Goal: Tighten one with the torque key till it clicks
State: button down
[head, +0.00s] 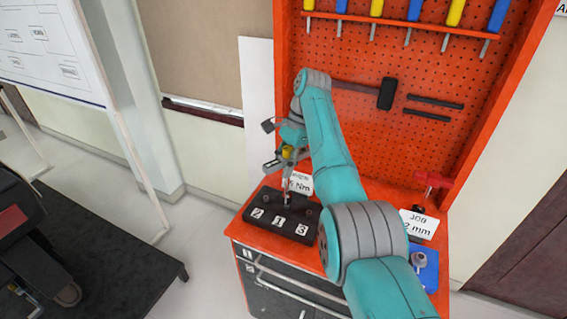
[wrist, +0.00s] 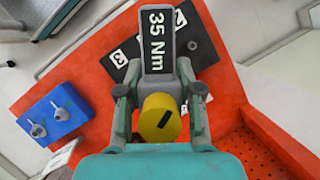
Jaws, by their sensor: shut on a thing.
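My gripper (head: 288,156) is above the black numbered block (head: 262,222) on the orange cabinet top. It is shut on the torque key, whose yellow end (wrist: 160,118) and dark "35 Nm" label plate (wrist: 157,42) show in the wrist view. In the head view the key (head: 287,153) stands roughly upright, and its shaft reaches down to the block near the middle position, behind the label marked 1. I cannot tell whether its tip is seated on a bolt. A bolt position (head: 312,210) shows by label 3. The block also shows in the wrist view (wrist: 199,50), partly hidden by the key.
A blue holder (wrist: 58,112) with two grey bolt-like parts stands on the cabinet top, apart from the block. A "2 mm" card (head: 419,225) and a partly hidden "Nm" card (head: 300,183) stand there. The orange pegboard (head: 350,62) with hanging tools rises behind.

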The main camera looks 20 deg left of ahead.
jog(key=shift+f, duration=1.35)
jog(key=shift+f+m, duration=0.1)
jog(key=shift+m, duration=0.2)
jog(key=m, duration=0.2)
jog(key=m+t+y, duration=0.1)
jog(key=m, duration=0.1)
jog(key=shift+w+a, duration=0.2)
jog(key=m+t, duration=0.1)
jog(key=m, duration=0.1)
jog(key=m+t+y, duration=0.1)
jog(key=m, duration=0.1)
jog(key=shift+w+a+m, duration=0.1)
jog(key=shift+w+m, duration=0.1)
jog(key=shift+m, duration=0.1)
jog(key=m, duration=0.1)
jog(key=m+t, duration=0.1)
jog(key=m, duration=0.2)
jog(key=shift+w+m+t, duration=0.25)
jog(key=shift+m+t, duration=0.05)
jog(key=m, duration=0.1)
jog(key=m+t, duration=0.1)
jog(key=m, duration=0.1)
jog(key=m+h, duration=0.1)
jog(key=m, duration=0.1)
jog(key=shift+w+t, duration=0.3)
jog(key=shift+t, duration=0.1)
jog(key=shift+n, duration=0.4)
